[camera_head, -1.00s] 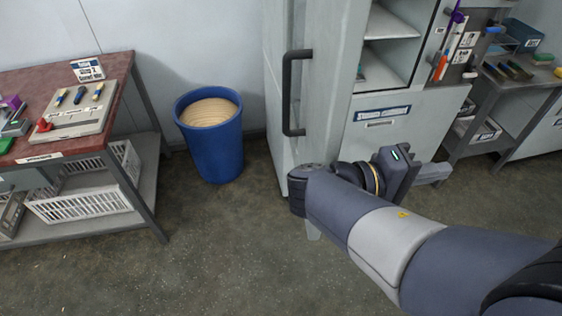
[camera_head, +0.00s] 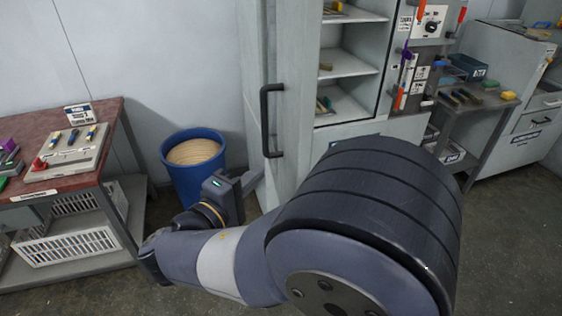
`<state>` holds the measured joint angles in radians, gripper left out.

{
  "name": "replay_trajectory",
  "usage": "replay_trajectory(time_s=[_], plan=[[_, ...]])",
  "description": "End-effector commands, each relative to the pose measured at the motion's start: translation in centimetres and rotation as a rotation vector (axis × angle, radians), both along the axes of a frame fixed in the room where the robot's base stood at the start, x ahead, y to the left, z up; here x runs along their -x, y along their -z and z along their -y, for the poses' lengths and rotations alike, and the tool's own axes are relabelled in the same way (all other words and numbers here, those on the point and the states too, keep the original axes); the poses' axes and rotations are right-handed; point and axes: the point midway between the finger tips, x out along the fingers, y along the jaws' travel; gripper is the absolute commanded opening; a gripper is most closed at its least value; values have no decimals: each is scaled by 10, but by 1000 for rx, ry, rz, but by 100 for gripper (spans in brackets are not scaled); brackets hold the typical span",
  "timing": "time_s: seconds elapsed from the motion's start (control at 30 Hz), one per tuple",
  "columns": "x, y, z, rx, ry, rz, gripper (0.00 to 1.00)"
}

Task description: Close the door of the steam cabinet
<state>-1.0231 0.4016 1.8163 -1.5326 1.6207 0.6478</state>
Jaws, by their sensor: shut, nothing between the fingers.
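The steam cabinet (camera_head: 350,62) is pale grey, and its shelves show on the right. Its door (camera_head: 297,75) stands open, swung out toward me, with a black bar handle (camera_head: 266,120) on it. My gripper (camera_head: 257,178) is shut and empty. It is at the left of the door, a little below and left of the handle, with its fingers pointing right toward the door. I cannot tell whether the fingertips touch the door. My arm hides the lower part of the door and of the cabinet front.
A blue bin (camera_head: 196,183) stands behind my gripper by the wall. A red-topped table (camera_head: 95,143) with a tool board and white baskets is at the left. A metal workbench (camera_head: 478,105) with tools is at the right. Some floor is clear at the lower left.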

Motion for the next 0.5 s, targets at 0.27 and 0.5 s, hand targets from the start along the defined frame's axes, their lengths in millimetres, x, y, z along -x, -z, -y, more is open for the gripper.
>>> replay_trajectory(time_s=[0.27, 0.5], plan=[[-32, -3, 36, 2, 4, 0, 0], [-35, -1, 58, 0, 1, 0, 0]])
